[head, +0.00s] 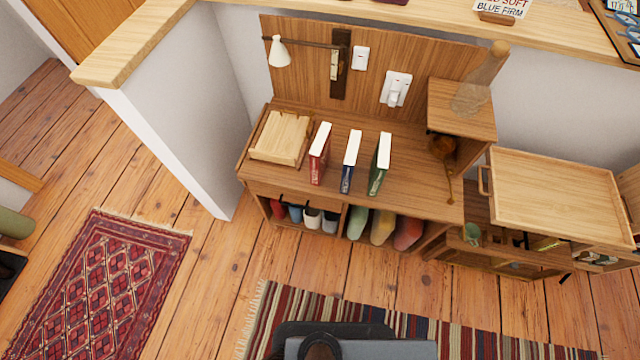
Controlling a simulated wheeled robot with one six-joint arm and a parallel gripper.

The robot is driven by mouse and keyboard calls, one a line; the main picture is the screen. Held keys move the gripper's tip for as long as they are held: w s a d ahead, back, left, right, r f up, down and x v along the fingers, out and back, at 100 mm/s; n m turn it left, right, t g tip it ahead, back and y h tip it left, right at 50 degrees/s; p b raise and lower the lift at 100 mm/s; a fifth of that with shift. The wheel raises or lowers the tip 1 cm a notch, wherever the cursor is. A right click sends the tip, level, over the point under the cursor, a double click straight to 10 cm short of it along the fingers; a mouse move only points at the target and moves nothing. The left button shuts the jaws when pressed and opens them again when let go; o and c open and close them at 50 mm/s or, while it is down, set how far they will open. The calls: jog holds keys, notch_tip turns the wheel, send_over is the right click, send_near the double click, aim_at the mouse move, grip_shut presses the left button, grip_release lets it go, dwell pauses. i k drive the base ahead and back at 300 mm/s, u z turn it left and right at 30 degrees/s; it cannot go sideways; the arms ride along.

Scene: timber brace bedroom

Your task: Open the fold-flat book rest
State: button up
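The book rest appears to be the pale wooden panel piece (282,137) lying folded flat at the left end of the wooden cabinet top (400,190). Notches or slots show along its upper edge. Three books stand upright just right of it: a red one (319,155), a blue one (350,163) and a green one (379,165). They stand apart from each other. My gripper is not in view; only a dark and grey part of my own body shows at the bottom edge.
A wall lamp (280,52) overhangs the cabinet's back left. A raised wooden box (462,108) stands at its right end, beside a tray-topped unit (555,195). A striped rug (270,310) and open floor lie in front.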

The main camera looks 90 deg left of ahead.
aim_at(281, 140)
jog(key=u, duration=1.35)
jog(key=k, duration=0.6)
jog(key=u, duration=1.25)
